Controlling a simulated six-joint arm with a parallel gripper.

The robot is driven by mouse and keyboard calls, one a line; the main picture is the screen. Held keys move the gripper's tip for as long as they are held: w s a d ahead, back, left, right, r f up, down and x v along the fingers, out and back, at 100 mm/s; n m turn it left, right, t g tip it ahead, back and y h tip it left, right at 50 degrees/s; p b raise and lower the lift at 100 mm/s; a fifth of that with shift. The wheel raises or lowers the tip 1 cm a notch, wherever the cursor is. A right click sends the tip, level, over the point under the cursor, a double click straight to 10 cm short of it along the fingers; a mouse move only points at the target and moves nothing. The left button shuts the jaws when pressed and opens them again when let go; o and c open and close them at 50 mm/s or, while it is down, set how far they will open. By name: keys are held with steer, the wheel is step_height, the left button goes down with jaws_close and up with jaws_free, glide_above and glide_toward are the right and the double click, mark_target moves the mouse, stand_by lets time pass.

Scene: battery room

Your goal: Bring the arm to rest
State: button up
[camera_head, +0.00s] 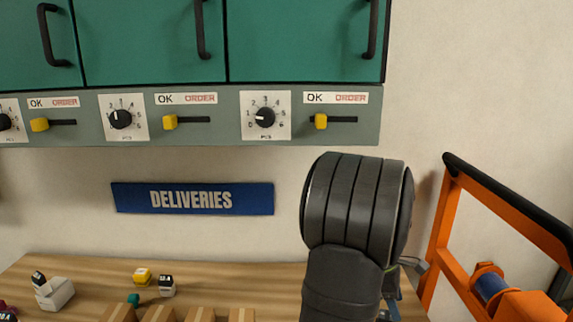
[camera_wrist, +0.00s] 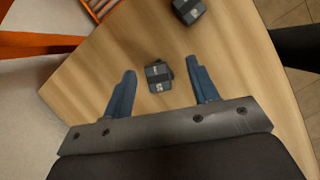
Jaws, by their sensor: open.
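My gripper (camera_wrist: 161,67) shows in the wrist view with its two blue fingers spread wide apart. Nothing is held between them. A small dark block with a grey label (camera_wrist: 158,76) appears between the fingertips, on the wooden table (camera_wrist: 85,85) beyond them; how far below it lies I cannot tell. In the head view my dark grey arm rises in front of the table (camera_head: 235,280), right of centre. It hides most of my gripper there.
A second dark block (camera_wrist: 187,10) lies farther off on the table. An orange frame (camera_head: 447,215) stands right of my arm. A green cabinet (camera_head: 150,45) with dials and yellow sliders hangs above a blue DELIVERIES sign (camera_head: 192,198).

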steer(key=s+d+r, duration=0.4)
steer(key=s+r, duration=0.2)
steer(key=s, duration=0.3)
steer(key=s+a+f+n+t, duration=0.1)
steer(key=s+a+f+n, duration=0.3)
steer(key=s, duration=0.5)
steer(key=shift+m, duration=0.3)
steer(key=w+a+f, duration=0.2)
steer(key=w, duration=0.1)
steer(key=w+a+f, duration=0.1)
steer(key=w+a, duration=0.1)
steer(key=w, duration=0.1)
steer(key=w+a+f, duration=0.2)
steer(key=w, duration=0.1)
steer(key=shift+a+f, duration=0.35)
steer(key=shift+w+a+f+h, duration=0.2)
steer(key=shift+w+f+h, duration=0.15)
steer(key=shift+f, duration=0.4)
steer(key=shift+o, duration=0.3)
